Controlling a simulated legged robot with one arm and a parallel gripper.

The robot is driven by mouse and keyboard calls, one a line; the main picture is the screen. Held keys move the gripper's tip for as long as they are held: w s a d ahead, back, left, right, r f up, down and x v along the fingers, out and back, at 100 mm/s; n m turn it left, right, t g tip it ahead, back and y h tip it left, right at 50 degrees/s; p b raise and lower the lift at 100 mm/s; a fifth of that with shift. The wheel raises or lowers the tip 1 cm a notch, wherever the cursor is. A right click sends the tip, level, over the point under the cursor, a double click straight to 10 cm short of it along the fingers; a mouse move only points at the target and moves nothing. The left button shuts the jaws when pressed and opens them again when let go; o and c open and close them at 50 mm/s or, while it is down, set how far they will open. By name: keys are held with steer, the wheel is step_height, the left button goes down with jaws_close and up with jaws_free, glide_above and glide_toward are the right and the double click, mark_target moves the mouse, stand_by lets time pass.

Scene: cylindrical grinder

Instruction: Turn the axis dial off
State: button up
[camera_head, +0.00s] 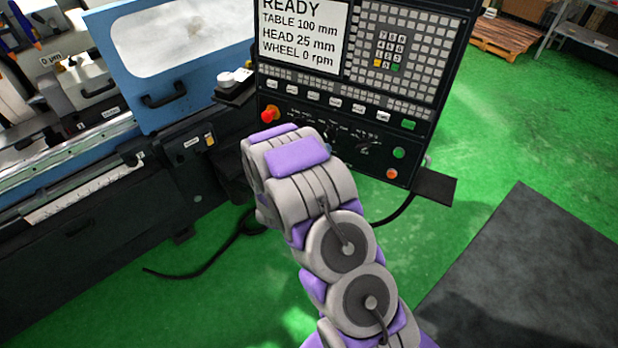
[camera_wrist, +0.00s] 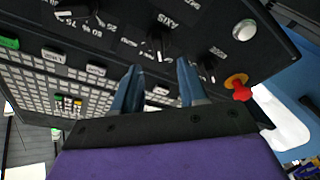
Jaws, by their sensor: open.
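The axis dial (camera_wrist: 157,42) is a black rotary knob under the upside-down label "AXIS" in the wrist view. It is the middle of three dials on the dark control panel (camera_wrist: 110,45). In the head view the axis dial (camera_head: 331,133) shows just beyond my arm. My gripper (camera_wrist: 158,75) is open, with its two bluish fingers apart and nothing between them. The fingers point toward the axis dial, which appears between and beyond their tips. I cannot tell its exact setting.
Another dial (camera_wrist: 208,68) and a red emergency stop (camera_wrist: 240,88) sit on one side, a further dial (camera_wrist: 75,12) on the other. The screen (camera_head: 300,35) reads READY and WHEEL 0 rpm. A blue machine door (camera_head: 170,70) stands left. Green floor (camera_head: 450,240) is open at right.

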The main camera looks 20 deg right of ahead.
steer(key=v, duration=1.1)
steer(key=shift+a+p, duration=0.2)
steer(key=shift+p, duration=0.25)
